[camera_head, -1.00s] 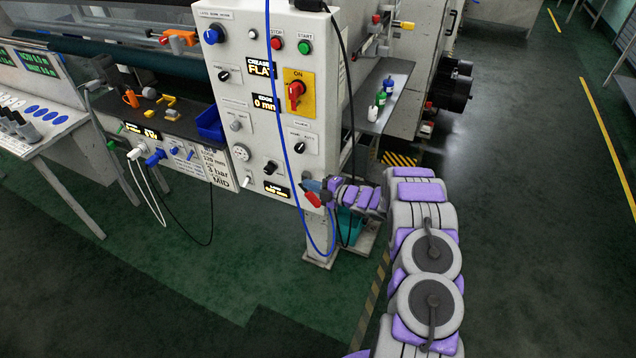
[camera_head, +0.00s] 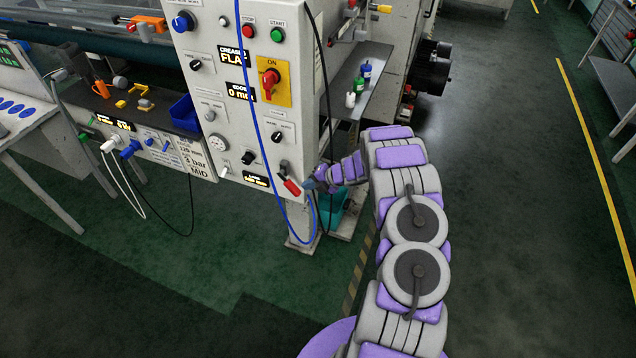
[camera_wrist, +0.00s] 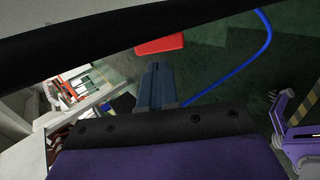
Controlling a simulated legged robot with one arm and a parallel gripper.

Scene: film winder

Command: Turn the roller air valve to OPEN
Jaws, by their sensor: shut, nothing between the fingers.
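The valve lever with a red handle (camera_head: 291,187) sits at the lower right corner of the white control panel (camera_head: 205,85). It slants down and to the right from its dark pivot. Its labels are too small to read. My gripper (camera_head: 309,183) is shut and empty, just right of the red handle. In the wrist view the red handle (camera_wrist: 160,44) lies just beyond the tips of my closed fingers (camera_wrist: 154,68). I cannot tell whether they touch it.
A blue cable (camera_head: 252,110) hangs down the panel front and loops below near my gripper. A black hose (camera_head: 318,85) runs down the panel's right side. A red switch on a yellow plate (camera_head: 270,82) and other knobs sit above. A teal bin (camera_head: 333,207) stands behind my wrist.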

